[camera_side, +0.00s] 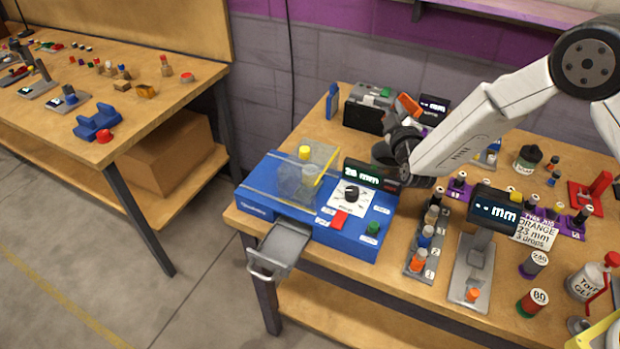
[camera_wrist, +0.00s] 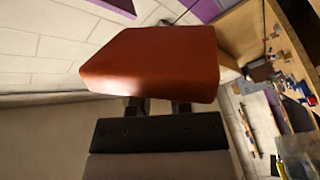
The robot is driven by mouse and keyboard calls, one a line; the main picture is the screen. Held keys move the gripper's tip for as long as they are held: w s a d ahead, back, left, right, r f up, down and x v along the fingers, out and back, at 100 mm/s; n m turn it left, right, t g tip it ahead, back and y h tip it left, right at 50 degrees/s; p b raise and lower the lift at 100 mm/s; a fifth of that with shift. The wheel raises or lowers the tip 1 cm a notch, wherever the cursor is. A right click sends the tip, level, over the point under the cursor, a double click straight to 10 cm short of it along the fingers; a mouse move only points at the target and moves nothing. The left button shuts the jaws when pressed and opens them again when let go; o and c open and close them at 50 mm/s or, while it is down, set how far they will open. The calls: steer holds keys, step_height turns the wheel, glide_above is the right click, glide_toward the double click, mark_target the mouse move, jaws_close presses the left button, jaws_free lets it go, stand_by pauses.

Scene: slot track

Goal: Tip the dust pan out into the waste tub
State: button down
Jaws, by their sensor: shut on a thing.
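My gripper (camera_wrist: 155,106) is shut on an orange-red thing (camera_wrist: 152,64) with a broad, angular body, which looks like the dust pan. It fills the upper middle of the wrist view, and the fingertips are partly hidden by it. In the side view the orange thing (camera_side: 409,104) is held up and tilted, above the table's back part, just right of a black box (camera_side: 362,108). I cannot tell whether anything lies in it. No tub is clearly recognisable; the black box, with a green part on top, could be it.
A blue machine (camera_side: 262,203) with a clear cover stands at the table's front left. A grey drawer with a handle (camera_side: 283,246) juts past the front edge. Displays, a grey rack of coloured pegs (camera_side: 427,240) and bottles crowd the right. A second bench (camera_side: 150,100) stands left.

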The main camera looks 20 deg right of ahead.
steer(key=m, duration=0.1)
steer(key=r+m+g, duration=0.1)
steer(key=m, duration=0.3)
steer(key=shift+d+r, duration=0.15)
steer(key=shift+r, duration=0.2)
steer(key=shift+d+r+m+g+y, duration=0.25)
steer(key=shift+r+m, duration=0.25)
steer(key=shift+m, duration=0.35)
steer(key=shift+d+r+m+g+y, duration=0.2)
steer(key=shift+r+m+g, duration=0.25)
steer(key=shift+m, duration=0.45)
steer(key=shift+d+r+m+g+y, duration=0.15)
steer(key=shift+r+m+g+y, duration=0.1)
steer(key=shift+r+m, duration=0.5)
steer(key=shift+f, duration=0.15)
